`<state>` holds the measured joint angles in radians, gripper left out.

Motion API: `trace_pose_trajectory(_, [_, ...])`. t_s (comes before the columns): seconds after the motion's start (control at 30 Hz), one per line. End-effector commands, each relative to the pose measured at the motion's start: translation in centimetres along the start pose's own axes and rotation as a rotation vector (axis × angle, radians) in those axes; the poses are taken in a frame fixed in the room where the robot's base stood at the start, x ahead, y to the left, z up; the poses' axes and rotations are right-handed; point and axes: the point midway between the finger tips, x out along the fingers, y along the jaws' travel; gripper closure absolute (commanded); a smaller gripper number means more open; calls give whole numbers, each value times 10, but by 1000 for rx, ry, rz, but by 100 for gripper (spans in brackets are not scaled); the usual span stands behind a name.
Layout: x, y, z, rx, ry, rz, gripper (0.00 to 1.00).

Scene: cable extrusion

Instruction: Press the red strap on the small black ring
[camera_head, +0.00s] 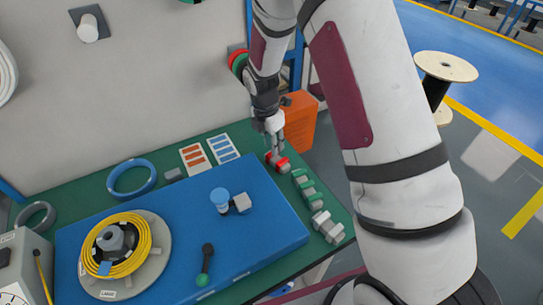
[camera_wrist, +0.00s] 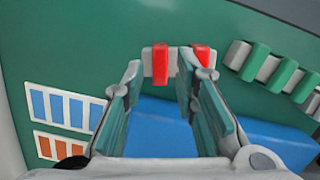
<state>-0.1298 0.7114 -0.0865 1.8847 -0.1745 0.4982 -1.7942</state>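The red strap (camera_head: 280,163) lies on the table's right side, with pale grey parts beside its red bands. In the wrist view the red strap (camera_wrist: 160,64) shows just beyond my fingertips; the right finger partly covers it. My gripper (camera_head: 274,143) points down just above it, and in the wrist view my gripper (camera_wrist: 168,76) has its fingers apart with nothing held between them. Whether a finger touches the strap I cannot tell. A small dark grey ring (camera_head: 50,216), seemingly the black one, lies at the table's left end.
Green straps (camera_head: 308,190) and grey straps (camera_head: 327,227) lie beside the red one. A blue ring (camera_head: 150,181) lies behind the blue board (camera_head: 185,230). A yellow cable coil (camera_head: 146,245) sits on the board. An orange box (camera_head: 300,118) stands beyond the table.

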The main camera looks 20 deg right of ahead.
Motion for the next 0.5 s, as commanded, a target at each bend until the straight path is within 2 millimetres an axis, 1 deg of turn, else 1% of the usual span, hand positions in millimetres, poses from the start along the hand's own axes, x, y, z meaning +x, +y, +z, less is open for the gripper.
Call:
trace_pose_trajectory(0.23, [1,0,0,0,0,0,73])
trace_pose_trajectory(0.5, [7,0,-1,0,0,-1,73])
